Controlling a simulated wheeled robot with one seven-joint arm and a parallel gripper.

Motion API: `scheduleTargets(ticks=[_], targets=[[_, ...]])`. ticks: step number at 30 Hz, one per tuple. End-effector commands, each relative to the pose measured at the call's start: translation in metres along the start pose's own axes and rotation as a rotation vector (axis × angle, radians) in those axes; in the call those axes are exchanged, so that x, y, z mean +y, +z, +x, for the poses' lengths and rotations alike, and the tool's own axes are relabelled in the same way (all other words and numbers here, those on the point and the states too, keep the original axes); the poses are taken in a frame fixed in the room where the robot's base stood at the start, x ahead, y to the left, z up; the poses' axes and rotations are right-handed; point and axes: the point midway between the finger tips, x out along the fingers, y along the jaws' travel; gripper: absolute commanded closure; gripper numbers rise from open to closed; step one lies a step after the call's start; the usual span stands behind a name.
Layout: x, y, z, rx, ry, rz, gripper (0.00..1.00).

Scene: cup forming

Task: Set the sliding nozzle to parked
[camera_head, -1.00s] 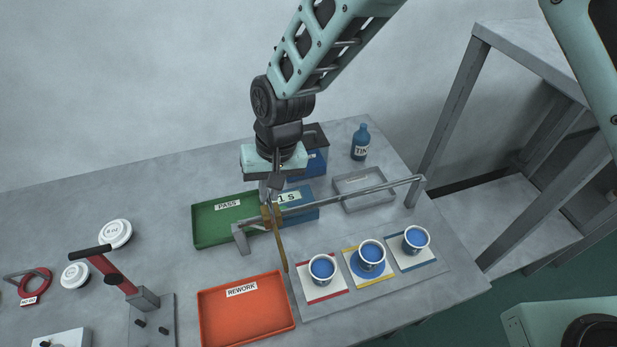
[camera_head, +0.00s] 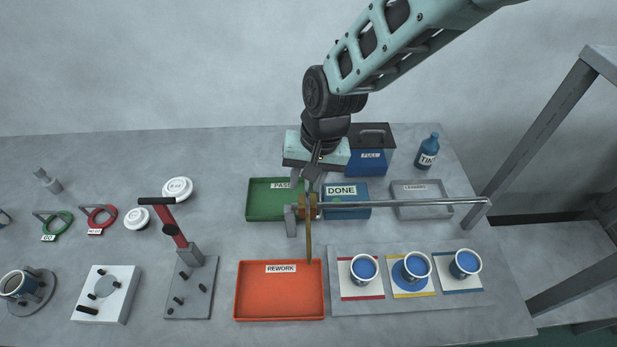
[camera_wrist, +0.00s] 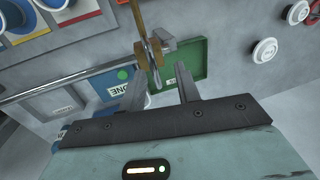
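The sliding nozzle, a brass block with a long downward tube (camera_head: 309,240), sits at the left end of a grey rail (camera_head: 420,203), beside the end bracket. Its tube hangs by the rework tray's upper right corner. In the wrist view the nozzle (camera_wrist: 140,20) is just beyond my fingertips. My gripper (camera_head: 314,186) is over the rail's left end, pointing down. Its two fingers (camera_wrist: 160,78) are apart in the wrist view, with nothing clearly held between them. Whether a finger touches the nozzle is unclear.
Three blue-filled cups (camera_head: 364,267) stand on coloured cards right of the nozzle. A blue box with a DONE sign (camera_head: 341,191) is behind the rail. The green PASS tray (camera_head: 262,212) and orange REWORK tray (camera_head: 279,310) are nearby. A red-handled press (camera_head: 186,250) stands left.

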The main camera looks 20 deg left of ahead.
Motion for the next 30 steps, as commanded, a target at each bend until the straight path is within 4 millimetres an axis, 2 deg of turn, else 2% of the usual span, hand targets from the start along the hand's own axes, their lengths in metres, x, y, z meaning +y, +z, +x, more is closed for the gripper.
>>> scheduleTargets(ticks=[5,11,24,30], targets=[[0.001,0.000,-0.002,-0.001,0.002,0.000,0.67],[0.002,-0.001,-0.025,0.002,0.000,0.001,0.67],[0.001,-0.001,-0.126,0.003,-0.001,0.000,0.67],[0.000,-0.001,-0.159,0.001,-0.001,0.000,0.67]])
